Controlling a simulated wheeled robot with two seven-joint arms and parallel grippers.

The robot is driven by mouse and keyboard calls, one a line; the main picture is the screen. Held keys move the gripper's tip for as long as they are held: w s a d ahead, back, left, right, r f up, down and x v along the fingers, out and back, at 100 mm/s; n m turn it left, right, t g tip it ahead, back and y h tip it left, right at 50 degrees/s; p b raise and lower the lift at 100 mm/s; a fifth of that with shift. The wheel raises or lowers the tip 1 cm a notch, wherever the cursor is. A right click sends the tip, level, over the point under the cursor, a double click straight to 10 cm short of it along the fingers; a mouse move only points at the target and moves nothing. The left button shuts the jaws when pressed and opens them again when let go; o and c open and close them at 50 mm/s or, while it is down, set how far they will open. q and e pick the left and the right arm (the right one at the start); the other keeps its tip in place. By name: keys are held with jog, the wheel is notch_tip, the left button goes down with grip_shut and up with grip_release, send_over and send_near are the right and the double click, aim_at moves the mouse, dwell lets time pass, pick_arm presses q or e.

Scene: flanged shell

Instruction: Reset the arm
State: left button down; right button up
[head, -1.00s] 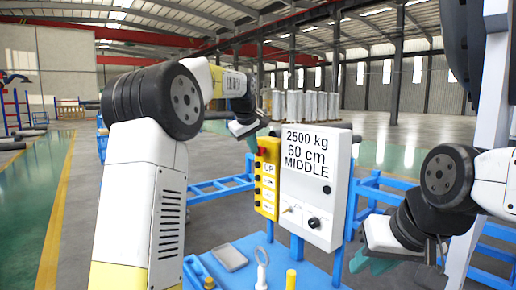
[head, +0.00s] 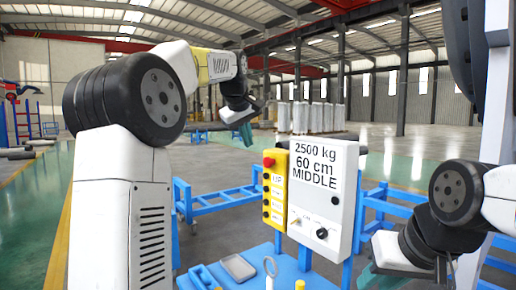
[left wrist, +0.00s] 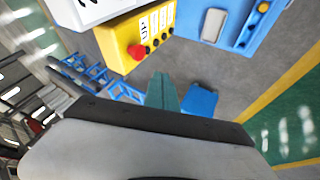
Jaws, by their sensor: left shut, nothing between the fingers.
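My left arm comes in from the left and bends over at the top. Its gripper (head: 246,136), with teal fingers, hangs in the air to the left of and above the yellow button box (head: 275,190). In the left wrist view the teal fingers (left wrist: 162,92) are together with nothing between them, apart from the yellow box and its red knob (left wrist: 136,52). My right gripper (head: 368,277) is low at the right, beside the white control box (head: 322,195). Its teal fingers are partly hidden by its wrist, so its opening does not show.
The white box reads "2500 kg 60 cm MIDDLE". Below it is a blue table (head: 245,284) with a grey tray (head: 238,267), a ring-topped tool (head: 270,270) and a yellow peg (head: 300,285). Blue frames (head: 222,203) stand behind. Open floor lies further back.

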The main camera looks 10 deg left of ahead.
dwell(0.3)
pick_arm(q)
jog(key=s+f+m, duration=0.2)
jog(key=s+f, duration=0.5)
jog(key=s, duration=0.4)
jog(key=s+f+m+h, duration=0.1)
jog(key=s+f+m, duration=0.2)
jog(key=s+f, duration=0.4)
jog(key=s+d+f+m+g, duration=0.1)
jog(key=s+f+m, duration=0.2)
jog(key=s+f, duration=0.4)
jog(key=s, duration=0.9)
